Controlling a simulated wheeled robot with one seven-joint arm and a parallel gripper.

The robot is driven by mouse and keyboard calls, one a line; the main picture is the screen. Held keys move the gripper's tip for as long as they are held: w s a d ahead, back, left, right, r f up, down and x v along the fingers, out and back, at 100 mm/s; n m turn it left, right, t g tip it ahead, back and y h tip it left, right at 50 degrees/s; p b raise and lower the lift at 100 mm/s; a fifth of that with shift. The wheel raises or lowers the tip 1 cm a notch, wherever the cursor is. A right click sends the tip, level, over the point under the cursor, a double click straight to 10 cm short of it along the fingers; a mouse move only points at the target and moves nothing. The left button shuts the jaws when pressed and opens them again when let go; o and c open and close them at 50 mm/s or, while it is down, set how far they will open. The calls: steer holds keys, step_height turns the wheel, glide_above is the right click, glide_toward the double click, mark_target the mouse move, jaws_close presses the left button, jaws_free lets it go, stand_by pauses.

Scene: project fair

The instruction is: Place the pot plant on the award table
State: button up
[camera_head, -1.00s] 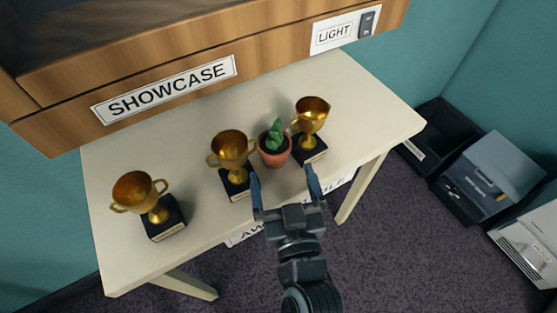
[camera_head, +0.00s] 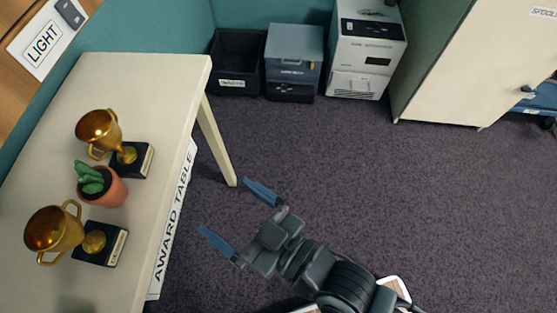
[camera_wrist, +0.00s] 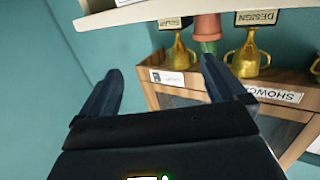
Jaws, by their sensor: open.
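The pot plant (camera_head: 102,186), a green succulent in a terracotta pot, stands upright on the cream award table (camera_head: 160,80). It is between two gold trophies, the upper one (camera_head: 98,130) and the lower one (camera_head: 54,228), each on a black base. My gripper (camera_head: 238,216) is open and empty over the floor, to the right of the table and apart from the plant. In the upside-down wrist view, the pot plant (camera_wrist: 207,28) shows beyond the finger tips, between trophies.
A black bin (camera_head: 238,62), a dark blue-grey box (camera_head: 294,60) and a white machine (camera_head: 366,50) stand along the back wall. A cream cabinet (camera_head: 460,60) is at the top right. The carpet (camera_head: 330,160) between is clear.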

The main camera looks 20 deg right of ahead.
steer(key=s+d+r+m+t+h, duration=0.1)
steer(key=s+d+m+h, duration=0.15)
steer(key=s+d, duration=0.4)
steer(key=s+d+r+m+t+h, duration=0.1)
steer(key=s+d+m+h, duration=0.15)
steer(key=d, duration=0.75)
steer(key=s+d+r+m+g+h, duration=0.1)
steer(key=s+d+r+m+h, duration=0.1)
steer(key=s+d+r+h, duration=0.3)
steer(key=s+d+r, duration=0.1)
steer(key=s, duration=0.3)
steer(key=shift+s+d+r, duration=0.15)
steer(key=shift+s+d, duration=0.15)
steer(key=shift+d, duration=0.05)
